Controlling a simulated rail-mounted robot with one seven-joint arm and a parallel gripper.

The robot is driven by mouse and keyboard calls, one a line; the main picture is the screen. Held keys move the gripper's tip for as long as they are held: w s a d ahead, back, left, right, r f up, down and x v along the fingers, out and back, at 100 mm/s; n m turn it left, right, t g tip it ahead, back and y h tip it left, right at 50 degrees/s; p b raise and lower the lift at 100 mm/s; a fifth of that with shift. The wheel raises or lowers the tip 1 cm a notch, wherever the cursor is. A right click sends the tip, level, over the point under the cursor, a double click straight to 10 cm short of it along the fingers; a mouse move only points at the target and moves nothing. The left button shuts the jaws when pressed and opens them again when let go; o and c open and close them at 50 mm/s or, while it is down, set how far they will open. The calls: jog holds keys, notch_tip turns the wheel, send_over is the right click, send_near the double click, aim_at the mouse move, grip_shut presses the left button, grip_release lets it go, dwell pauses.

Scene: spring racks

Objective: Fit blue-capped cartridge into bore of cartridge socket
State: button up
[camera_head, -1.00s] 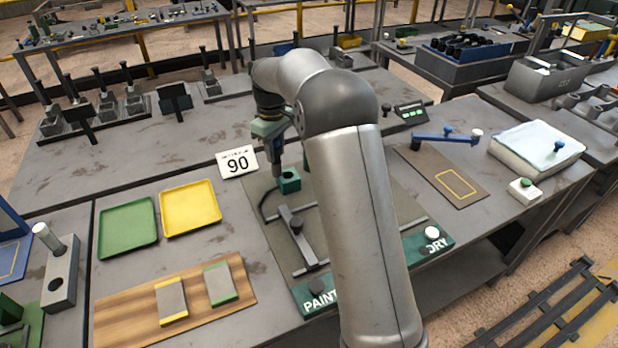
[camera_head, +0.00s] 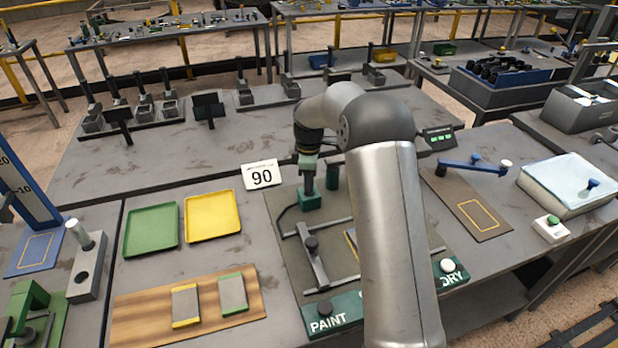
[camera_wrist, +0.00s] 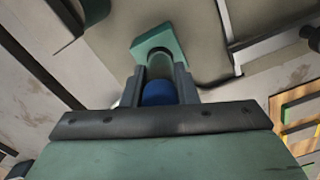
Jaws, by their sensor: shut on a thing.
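The blue-capped cartridge (camera_wrist: 158,92) is between the fingers of my gripper (camera_wrist: 160,88); its blue cap faces the wrist camera. Its pale green-grey body runs away toward the cartridge socket, a green block (camera_wrist: 172,38). In the head view, the socket (camera_head: 311,202) stands on the grey-brown mat and my gripper (camera_head: 307,184) is directly above it, pointing down and shut on the cartridge. The cartridge's far end meets the socket in the wrist view. The bore is hidden, and I cannot tell how far the cartridge is in it.
A dark green cylinder (camera_head: 332,178) stands right of the socket. A dark metal bar (camera_head: 312,256) with a knob lies in front, near the PAINT panel (camera_head: 330,318). My arm hides part of the mat.

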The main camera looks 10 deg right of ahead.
jog(key=shift+f, duration=0.1)
jog(key=shift+f, duration=0.15)
jog(key=o, duration=1)
jog(key=shift+o, duration=0.2)
